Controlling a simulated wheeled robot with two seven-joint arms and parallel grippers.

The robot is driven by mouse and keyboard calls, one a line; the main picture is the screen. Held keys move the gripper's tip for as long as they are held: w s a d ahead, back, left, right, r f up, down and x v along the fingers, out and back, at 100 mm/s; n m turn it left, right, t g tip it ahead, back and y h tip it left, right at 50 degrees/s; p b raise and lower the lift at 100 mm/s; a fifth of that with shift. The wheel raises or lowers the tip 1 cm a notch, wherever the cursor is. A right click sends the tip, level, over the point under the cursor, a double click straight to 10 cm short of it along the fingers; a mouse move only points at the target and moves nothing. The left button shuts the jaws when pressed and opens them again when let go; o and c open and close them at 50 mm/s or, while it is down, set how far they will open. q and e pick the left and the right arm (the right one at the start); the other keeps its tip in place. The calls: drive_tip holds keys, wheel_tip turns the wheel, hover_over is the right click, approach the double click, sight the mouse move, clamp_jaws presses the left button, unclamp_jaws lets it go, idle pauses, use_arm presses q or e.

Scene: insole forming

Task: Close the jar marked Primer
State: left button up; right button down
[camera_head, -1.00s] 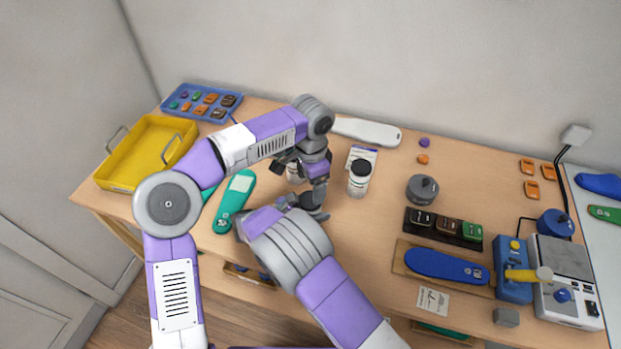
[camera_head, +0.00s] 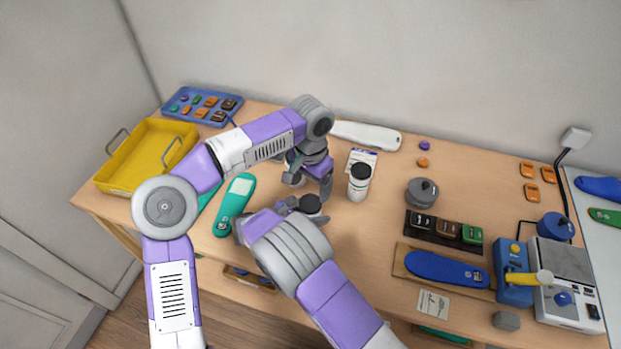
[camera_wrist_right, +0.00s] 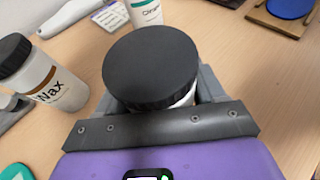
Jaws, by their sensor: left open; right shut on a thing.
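A white jar with a wide black lid (camera_wrist_right: 150,65) sits between the fingers of my right gripper (camera_wrist_right: 160,95), which is shut on it. The lid sits level on top, and its label is hidden, so I cannot read whether it says Primer. In the head view this black-lidded jar (camera_head: 310,204) is near the front middle of the table. My left gripper (camera_head: 308,186) is open and empty, just above and behind that jar. I cannot tell how tightly the lid is on.
A jar marked Wax (camera_wrist_right: 45,78), black-lidded, stands left of the held jar. Another white jar (camera_head: 359,184) with a black lid stands to the right, by a card. A teal insole (camera_head: 234,203) lies left. A grey round weight (camera_head: 422,191) stands farther right.

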sight(310, 202)
use_arm(q)
wheel_tip(310, 202, down, 6)
drive_tip(key=shift+f, duration=0.1)
idle(0.4)
drive_tip(key=c, duration=1.1)
drive_tip(key=m, duration=0.6)
drive_tip(key=shift+a+m, duration=0.1)
drive_tip(key=shift+m, duration=0.3)
drive_tip(key=o, duration=1.2)
